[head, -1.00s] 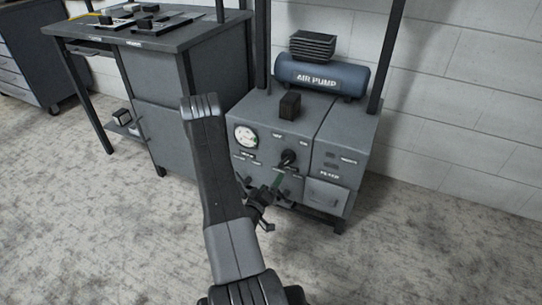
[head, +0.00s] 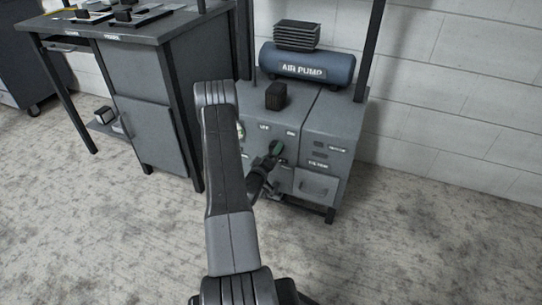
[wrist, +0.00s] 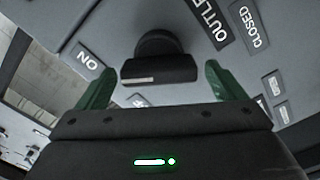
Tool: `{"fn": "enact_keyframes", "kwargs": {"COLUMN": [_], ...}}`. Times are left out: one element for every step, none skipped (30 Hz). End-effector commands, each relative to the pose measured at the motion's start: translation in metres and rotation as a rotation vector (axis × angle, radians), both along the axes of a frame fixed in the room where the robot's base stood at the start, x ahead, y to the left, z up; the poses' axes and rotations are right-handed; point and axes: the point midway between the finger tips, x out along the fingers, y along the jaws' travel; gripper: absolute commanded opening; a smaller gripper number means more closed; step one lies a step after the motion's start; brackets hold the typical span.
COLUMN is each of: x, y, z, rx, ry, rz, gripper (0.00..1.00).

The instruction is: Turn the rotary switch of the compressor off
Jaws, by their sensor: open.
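The compressor unit is a grey cabinet (head: 330,125) with a blue tank marked AIR PUMP (head: 307,65) on top. In the wrist view a black rotary switch (wrist: 153,70) with a bar-shaped handle and a pale mark stands out from the panel. An ON label (wrist: 88,60) is on its left; another label below it is mostly hidden. My gripper (wrist: 160,75) is open, its green fingers on either side of the handle, with visible gaps. In the head view my gripper (head: 272,150) is at the cabinet's front and largely hides the switch.
OUTLET (wrist: 208,20) and CLOSED (wrist: 252,26) labels are on the panel to the right. A black block (head: 276,95) stands on the cabinet top. A workbench (head: 150,75) stands to the left. The floor in front and to the right is clear.

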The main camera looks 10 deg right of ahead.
Motion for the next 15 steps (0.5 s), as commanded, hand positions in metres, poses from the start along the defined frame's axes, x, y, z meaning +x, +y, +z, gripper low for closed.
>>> {"fn": "enact_keyframes", "kwargs": {"x": [0.0026, 0.0036, 0.0046, 0.0051, 0.0054, 0.0056, 0.0056, 0.0055, 0.0054, 0.0054, 0.0054, 0.0053, 0.0053, 0.0053, 0.0053], "y": [-0.0023, -0.003, -0.0037, -0.0041, -0.0042, -0.0043, -0.0043, -0.0042, -0.0041, -0.004, -0.004, -0.0039, -0.0039, -0.0039, -0.0038], "z": [-0.0001, 0.0002, 0.0003, 0.0004, 0.0004, 0.0004, 0.0004, 0.0004, 0.0005, 0.0005, 0.0004, 0.0004, 0.0004, 0.0004, 0.0003], "rx": [0.0, 0.0, 0.0, 0.0, 0.0, 0.0, 0.0, 0.0, 0.0, 0.0, 0.0, 0.0, 0.0, 0.0, 0.0], "ry": [-0.002, -0.002, -0.002, -0.002, -0.001, -0.001, -0.001, -0.001, -0.001, -0.001, -0.001, -0.001, 0.0, 0.0, 0.0], "rz": [-0.001, -0.001, -0.001, -0.001, -0.001, -0.001, -0.001, -0.001, -0.001, -0.001, -0.001, -0.001, 0.0, 0.0, 0.0], "gripper": [0.9, 0.9, 0.9, 0.9, 0.9, 0.9, 0.9, 0.9, 0.9, 0.9, 0.9, 0.84, 0.78, 0.72, 0.64]}}
